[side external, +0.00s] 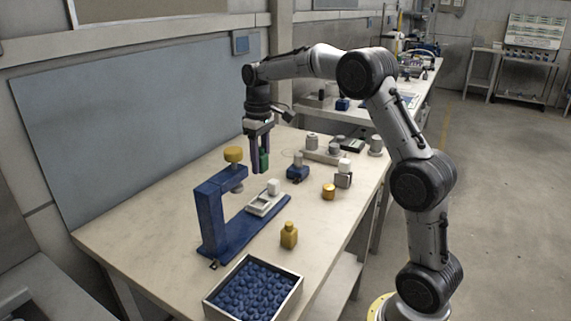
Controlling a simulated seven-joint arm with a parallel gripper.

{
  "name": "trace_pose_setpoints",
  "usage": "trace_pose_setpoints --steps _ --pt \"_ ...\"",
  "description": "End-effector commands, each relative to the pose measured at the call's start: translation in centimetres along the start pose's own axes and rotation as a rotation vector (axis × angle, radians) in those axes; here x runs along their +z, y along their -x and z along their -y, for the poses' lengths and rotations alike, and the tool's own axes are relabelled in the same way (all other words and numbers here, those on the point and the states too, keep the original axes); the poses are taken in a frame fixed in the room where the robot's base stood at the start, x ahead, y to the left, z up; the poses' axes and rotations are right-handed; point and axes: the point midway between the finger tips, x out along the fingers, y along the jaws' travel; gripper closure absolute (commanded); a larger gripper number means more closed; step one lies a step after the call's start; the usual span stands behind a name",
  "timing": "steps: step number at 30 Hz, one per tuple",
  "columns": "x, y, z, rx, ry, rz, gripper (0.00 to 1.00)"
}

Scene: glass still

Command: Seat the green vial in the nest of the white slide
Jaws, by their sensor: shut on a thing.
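My gripper (260,162) points down above the table and is shut on the green vial (264,160). The vial is upright between the fingers, partly hidden by them. The white slide (262,204) lies on the base of the blue stand, below and close to my gripper in the picture. A white knob (273,187) stands at its far end. The nest in the slide is too small to make out clearly.
A yellow bottle (289,235) and a box of blue pieces (254,289) stand in front.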

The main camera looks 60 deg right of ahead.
Motion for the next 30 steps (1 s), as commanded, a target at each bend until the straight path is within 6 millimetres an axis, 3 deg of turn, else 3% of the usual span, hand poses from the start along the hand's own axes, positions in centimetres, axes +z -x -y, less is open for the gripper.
trace_pose_setpoints --steps 4,17,30 --pt "-0.4 -0.5 1.0 -0.003 0.020 0.009 1.00" --pt "-0.3 -0.9 1.0 -0.003 0.019 0.009 1.00" --pt "-0.3 -4.2 1.0 -0.003 0.018 0.011 1.00"
